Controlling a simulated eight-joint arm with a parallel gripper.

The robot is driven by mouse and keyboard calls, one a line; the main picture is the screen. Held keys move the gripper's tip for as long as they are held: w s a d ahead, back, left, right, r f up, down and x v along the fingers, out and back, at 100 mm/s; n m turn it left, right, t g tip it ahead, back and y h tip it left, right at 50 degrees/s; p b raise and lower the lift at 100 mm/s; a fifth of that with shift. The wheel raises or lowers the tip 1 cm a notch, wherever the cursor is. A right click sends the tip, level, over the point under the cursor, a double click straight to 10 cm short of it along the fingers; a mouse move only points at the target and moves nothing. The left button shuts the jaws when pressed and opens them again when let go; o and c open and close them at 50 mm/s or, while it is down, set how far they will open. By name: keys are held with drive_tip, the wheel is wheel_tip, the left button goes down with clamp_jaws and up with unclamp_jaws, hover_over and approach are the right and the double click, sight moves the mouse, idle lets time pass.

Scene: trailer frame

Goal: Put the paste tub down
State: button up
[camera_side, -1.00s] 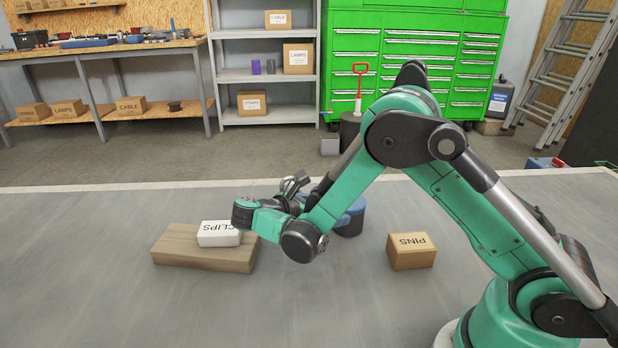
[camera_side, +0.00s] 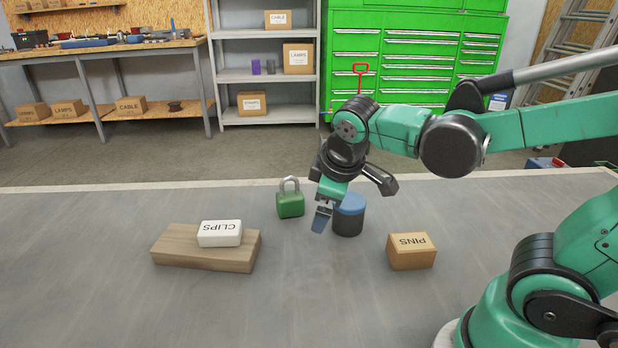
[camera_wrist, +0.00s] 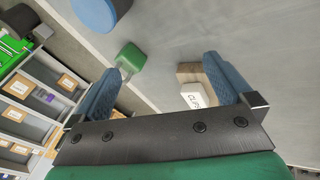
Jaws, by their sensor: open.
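The paste tub, a dark round tub with a blue lid (camera_side: 348,222), stands upright on the grey bench top. Its blue lid (camera_wrist: 95,12) is cut off by the top edge of the wrist view. My gripper (camera_side: 322,217) points down just left of the tub in the side view, one blue finger slightly overlapping its outline. I cannot tell whether they touch. In the wrist view the blue fingers of my gripper (camera_wrist: 165,85) are wide apart with nothing held between them, and the tub lies outside them.
A green padlock (camera_side: 290,205) stands left of the gripper. A white CLIPS box (camera_side: 220,233) lies on a wooden block (camera_side: 190,253) farther left. A cardboard PINS box (camera_side: 411,251) stands to the right. The front middle of the bench is clear.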

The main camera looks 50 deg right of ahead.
drive_tip(key=m+t+y, duration=0.1)
drive_tip(key=s+a+m, duration=0.1)
drive_tip(key=m, duration=0.1)
drive_tip(key=s+a+m+t+y, duration=0.1)
drive_tip(key=m, duration=0.1)
drive_tip(key=shift+s+a+r+t+y, duration=0.1)
drive_tip(key=shift+r+t+y, duration=0.15)
drive_tip(key=shift+t+y, duration=0.05)
